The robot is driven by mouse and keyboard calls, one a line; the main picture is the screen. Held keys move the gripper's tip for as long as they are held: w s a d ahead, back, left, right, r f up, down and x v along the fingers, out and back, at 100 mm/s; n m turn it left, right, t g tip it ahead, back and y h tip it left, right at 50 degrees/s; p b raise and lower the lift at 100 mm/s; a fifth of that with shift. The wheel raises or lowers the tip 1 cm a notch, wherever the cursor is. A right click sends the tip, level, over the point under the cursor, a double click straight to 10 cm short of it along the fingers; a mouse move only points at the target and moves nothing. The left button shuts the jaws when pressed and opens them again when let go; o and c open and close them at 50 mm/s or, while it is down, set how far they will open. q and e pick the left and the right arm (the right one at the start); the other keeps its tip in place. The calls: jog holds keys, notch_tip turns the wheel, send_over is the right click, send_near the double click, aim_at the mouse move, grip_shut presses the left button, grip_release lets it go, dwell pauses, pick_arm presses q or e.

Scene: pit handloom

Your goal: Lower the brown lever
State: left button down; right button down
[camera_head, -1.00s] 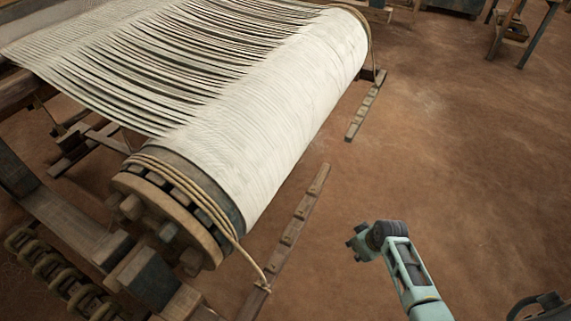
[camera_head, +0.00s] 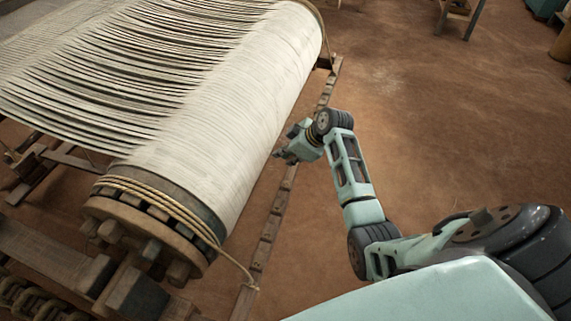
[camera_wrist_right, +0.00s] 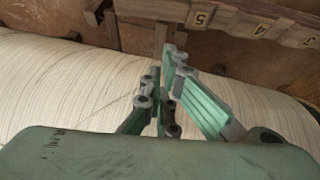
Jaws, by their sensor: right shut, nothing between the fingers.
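My right gripper (camera_head: 283,153) is just right of the loom's big pale roll, above or beside the notched wooden rail (camera_head: 269,235). In the right wrist view my right gripper (camera_wrist_right: 168,48) has its fingers together with nothing between them. Their tips point toward a brown wooden bar (camera_wrist_right: 150,10) beyond the roll; I cannot tell whether they touch it. Several numbered blocks (camera_wrist_right: 240,22) sit along this wood. I cannot tell which brown piece is the lever. My left gripper is not in view.
The roll (camera_head: 240,110), wound with pale threads, fills the upper left. A rope (camera_head: 170,205) wraps its near end and runs down to the rail. Wooden loom frame parts (camera_head: 55,250) lie at lower left.

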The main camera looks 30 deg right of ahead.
jog(key=f, duration=0.4)
jog(key=shift+w, duration=0.4)
jog(key=shift+d+f, duration=0.25)
jog(key=shift+f, duration=0.5)
